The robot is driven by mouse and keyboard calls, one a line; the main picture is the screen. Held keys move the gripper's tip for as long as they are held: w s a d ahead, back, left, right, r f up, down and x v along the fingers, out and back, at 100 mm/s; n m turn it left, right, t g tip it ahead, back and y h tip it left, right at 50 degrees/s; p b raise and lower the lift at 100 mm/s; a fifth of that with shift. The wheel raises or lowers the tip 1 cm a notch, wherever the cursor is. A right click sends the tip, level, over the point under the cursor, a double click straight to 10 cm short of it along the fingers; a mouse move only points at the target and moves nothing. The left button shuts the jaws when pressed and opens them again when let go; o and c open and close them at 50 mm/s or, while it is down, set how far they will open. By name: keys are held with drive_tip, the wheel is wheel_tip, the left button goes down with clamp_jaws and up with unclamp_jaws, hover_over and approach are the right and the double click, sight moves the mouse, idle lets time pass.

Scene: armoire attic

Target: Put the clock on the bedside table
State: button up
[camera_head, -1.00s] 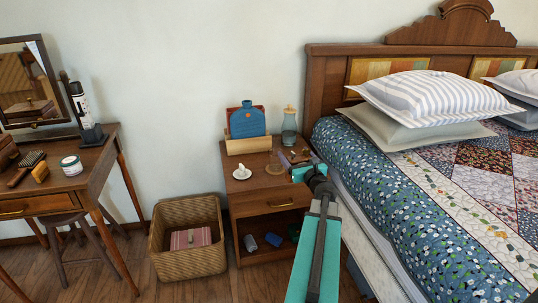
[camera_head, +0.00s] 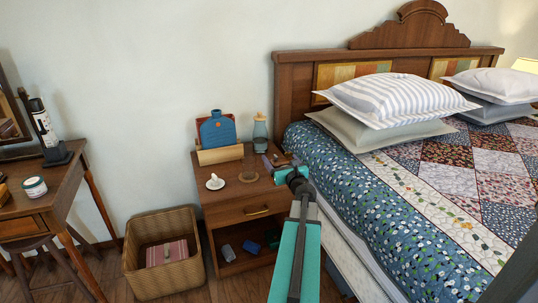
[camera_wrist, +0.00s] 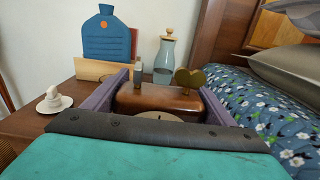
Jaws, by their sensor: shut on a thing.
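The clock (camera_wrist: 155,100), a brown rounded body with a pale round face partly showing, sits between the purple fingers of my gripper (camera_wrist: 162,85) in the wrist view. My gripper is shut on it. A gold heart-shaped piece shows just behind it. The bedside table (camera_head: 229,213) is brown wood with a drawer and an open shelf, left of the bed. In the head view my gripper (camera_head: 276,159) is at the table's right side, above or near its top. The clock is mostly hidden there, and I cannot tell whether it touches the top.
On the table stand a blue bottle-shaped item (camera_head: 217,130), a glass jar (camera_head: 260,133), a small white figure on a saucer (camera_head: 215,183) and a beige block (camera_head: 220,155). The bed (camera_head: 390,200) borders the right side. A wicker basket (camera_head: 163,276) stands at the left.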

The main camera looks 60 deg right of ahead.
drive_tip(key=w+d+f, duration=0.1)
drive_tip(key=w+d, duration=0.8)
drive_tip(key=d, duration=0.2)
drive_tip(key=shift+b, duration=0.3)
drive_tip(key=shift+f, duration=0.1)
idle(0.3)
drive_tip(key=shift+f+b, duration=0.45)
drive_tip(key=shift+f, duration=1.3)
drive_tip(key=shift+f, duration=0.15)
drive_tip(key=o, duration=1.7)
drive_tip(key=shift+a, duration=0.1)
drive_tip(key=shift+v, duration=6)
